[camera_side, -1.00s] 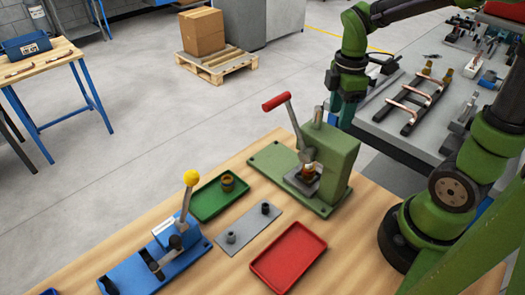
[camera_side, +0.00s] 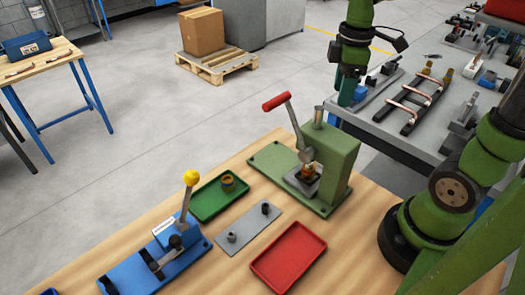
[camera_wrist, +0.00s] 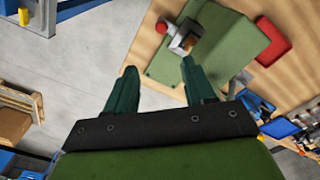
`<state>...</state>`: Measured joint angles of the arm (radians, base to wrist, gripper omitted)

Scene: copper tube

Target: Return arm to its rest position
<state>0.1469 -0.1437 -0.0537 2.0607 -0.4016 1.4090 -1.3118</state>
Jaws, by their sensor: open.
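My gripper (camera_wrist: 155,82) is open and empty in the wrist view, its two dark green fingers spread apart. In the side view my gripper (camera_side: 346,95) points down behind the green press (camera_side: 335,150), above and apart from it. The press has a red-handled lever (camera_side: 288,108) standing up and tilted left. A small brass-coloured part (camera_side: 307,168) sits in the press seat.
On the wooden table are a green tray (camera_side: 205,209) with a brass ring (camera_side: 228,183), a grey plate (camera_side: 250,227) with two pegs, an empty red tray (camera_side: 289,257) and a blue clamp (camera_side: 150,265). A grey bench (camera_side: 375,127) with copper tubes stands behind.

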